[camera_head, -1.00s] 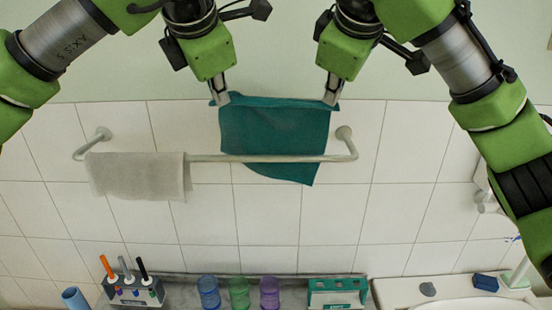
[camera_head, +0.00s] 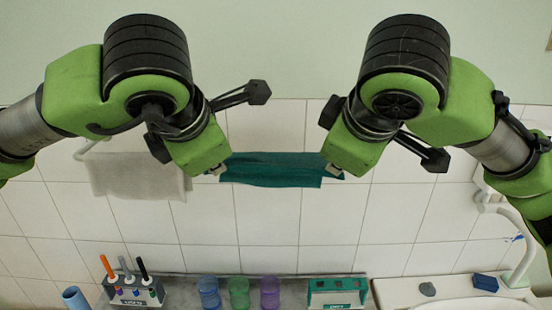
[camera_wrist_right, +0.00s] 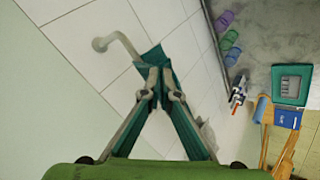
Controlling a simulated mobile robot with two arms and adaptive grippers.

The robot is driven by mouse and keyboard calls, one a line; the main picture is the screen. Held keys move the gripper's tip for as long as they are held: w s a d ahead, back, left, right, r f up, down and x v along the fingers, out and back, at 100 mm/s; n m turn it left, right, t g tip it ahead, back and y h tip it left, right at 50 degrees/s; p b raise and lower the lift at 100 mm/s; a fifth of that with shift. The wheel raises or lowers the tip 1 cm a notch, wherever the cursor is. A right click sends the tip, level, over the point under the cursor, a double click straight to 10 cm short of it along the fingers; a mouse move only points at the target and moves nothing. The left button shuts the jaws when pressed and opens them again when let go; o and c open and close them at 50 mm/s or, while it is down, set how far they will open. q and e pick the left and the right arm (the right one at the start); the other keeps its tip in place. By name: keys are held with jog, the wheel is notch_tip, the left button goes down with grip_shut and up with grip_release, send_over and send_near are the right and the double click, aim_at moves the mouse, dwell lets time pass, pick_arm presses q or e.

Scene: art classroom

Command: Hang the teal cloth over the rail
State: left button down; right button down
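The teal cloth (camera_head: 270,169) is stretched between my two grippers at the height of the rail, its lower part showing as a short band. My left gripper (camera_head: 217,170) holds its left top corner and my right gripper (camera_head: 334,170) its right top corner. In the right wrist view, the fingers of the right gripper (camera_wrist_right: 162,88) close on the cloth (camera_wrist_right: 154,57). The rail (camera_wrist_right: 122,40) shows there by its end bracket, just beyond the fingertips. In the head view the cloth and my arms hide most of the rail (camera_head: 90,146), so I cannot tell how the cloth lies on it.
A pale grey cloth (camera_head: 138,174) hangs on the rail's left part, close to my left gripper. Below stand a pen holder (camera_head: 133,291), blue, green and purple cups (camera_head: 239,292) and a teal holder (camera_head: 337,292). A sink (camera_head: 475,304) is at lower right. The tiled wall below the cloth is clear.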

pick_arm(q)
jog(key=shift+s+a+f, duration=0.1)
jog(key=shift+f, duration=0.5)
pick_arm(e)
jog(key=shift+s+d+f, duration=0.1)
jog(key=shift+f, duration=0.5)
pick_arm(q)
jog(key=c, duration=2.1)
grip_release()
pick_arm(e)
jog(key=c, duration=2.1)
grip_release()
pick_arm(q)
jog(key=shift+s, duration=0.1)
pick_arm(e)
jog(key=shift+s, duration=0.1)
